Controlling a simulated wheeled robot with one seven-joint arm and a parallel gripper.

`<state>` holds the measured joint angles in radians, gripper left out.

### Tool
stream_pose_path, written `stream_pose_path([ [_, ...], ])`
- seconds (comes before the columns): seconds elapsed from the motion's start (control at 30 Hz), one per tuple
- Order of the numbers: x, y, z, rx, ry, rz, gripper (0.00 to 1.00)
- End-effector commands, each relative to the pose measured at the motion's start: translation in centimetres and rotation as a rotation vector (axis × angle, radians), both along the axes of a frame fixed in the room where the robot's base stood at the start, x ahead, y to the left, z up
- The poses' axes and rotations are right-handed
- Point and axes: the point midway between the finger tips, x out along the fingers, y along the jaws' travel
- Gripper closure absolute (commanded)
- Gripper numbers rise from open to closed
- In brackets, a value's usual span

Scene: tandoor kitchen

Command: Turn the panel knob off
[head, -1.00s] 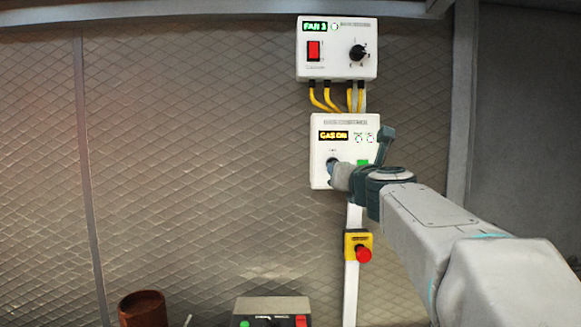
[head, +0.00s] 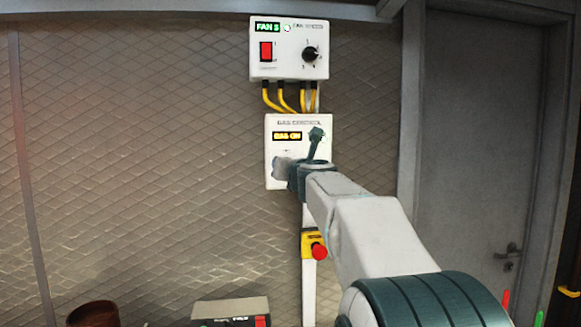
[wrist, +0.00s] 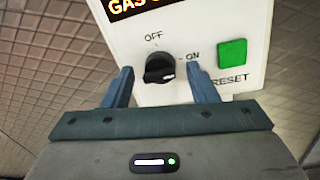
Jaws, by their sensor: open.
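The white gas control panel (head: 272,158) hangs on the wall, and its amber display (head: 286,136) reads GAS ON. The black panel knob (wrist: 160,66) shows in the wrist view, with OFF printed above it and ON to its right. A pale mark sits on its lower right face. My gripper (wrist: 161,72) is open, with one blue-grey finger on each side of the knob and visible gaps between. In the head view my gripper (head: 283,171) is at the panel's lower left and hides the knob.
A green RESET button (wrist: 232,54) is right of the knob, near the right finger. The fan panel (head: 288,68) with a red switch and knob is above. A red emergency button (head: 319,251) on a yellow box is below. A door (head: 480,150) stands at right.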

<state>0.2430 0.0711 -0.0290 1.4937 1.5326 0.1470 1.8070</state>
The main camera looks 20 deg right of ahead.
Motion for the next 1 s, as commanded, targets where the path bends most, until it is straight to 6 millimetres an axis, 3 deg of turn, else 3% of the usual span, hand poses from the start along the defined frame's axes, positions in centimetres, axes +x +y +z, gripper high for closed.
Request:
stream_pose_path([
  [0.03, -0.01, 0.0, 0.0, 0.0, 0.0, 0.0, 0.5],
  [0.17, -0.02, -0.02, 0.0, 0.0, 0.0, 0.0, 0.86],
  [0.2, -0.02, -0.03, -0.01, 0.0, 0.0, 0.0, 0.9],
  [0.67, -0.03, -0.07, 0.08, -0.086, 0.018, -0.001, 0.9],
  [1.0, -0.05, -0.13, 0.23, -0.359, 0.073, -0.002, 0.9],
])
